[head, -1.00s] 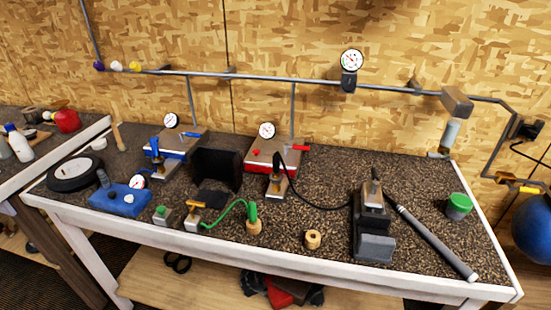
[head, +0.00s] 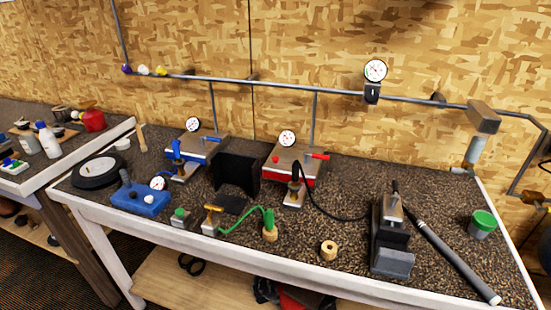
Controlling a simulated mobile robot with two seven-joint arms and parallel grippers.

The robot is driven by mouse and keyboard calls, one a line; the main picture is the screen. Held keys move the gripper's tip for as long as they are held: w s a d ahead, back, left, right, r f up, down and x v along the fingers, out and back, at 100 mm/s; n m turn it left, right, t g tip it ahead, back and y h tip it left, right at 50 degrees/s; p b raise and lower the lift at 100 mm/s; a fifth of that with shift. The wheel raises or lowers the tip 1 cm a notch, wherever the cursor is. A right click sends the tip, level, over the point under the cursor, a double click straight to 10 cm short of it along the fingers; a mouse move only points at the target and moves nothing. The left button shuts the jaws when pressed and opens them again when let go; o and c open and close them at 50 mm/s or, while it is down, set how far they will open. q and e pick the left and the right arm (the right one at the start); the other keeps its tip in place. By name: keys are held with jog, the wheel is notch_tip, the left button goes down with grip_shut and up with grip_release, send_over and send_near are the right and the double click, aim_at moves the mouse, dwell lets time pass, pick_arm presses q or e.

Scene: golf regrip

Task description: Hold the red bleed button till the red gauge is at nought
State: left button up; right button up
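In the head view the red unit (head: 291,172) stands at the back middle of the bench. A small red button (head: 276,159) sits on its top left, and a red lever (head: 317,155) on its top right. The red unit's round white gauge (head: 287,138) stands at its back edge; its needle is too small to read. A black hose runs from a nozzle block (head: 294,194) in front of it to a clamp at the right. Neither of my grippers is in view.
A blue unit with a gauge (head: 193,125) stands left of a black screen (head: 236,173). A clamp (head: 391,240), a grey shaft (head: 450,256) and a green-lidded pot (head: 482,224) occupy the right.

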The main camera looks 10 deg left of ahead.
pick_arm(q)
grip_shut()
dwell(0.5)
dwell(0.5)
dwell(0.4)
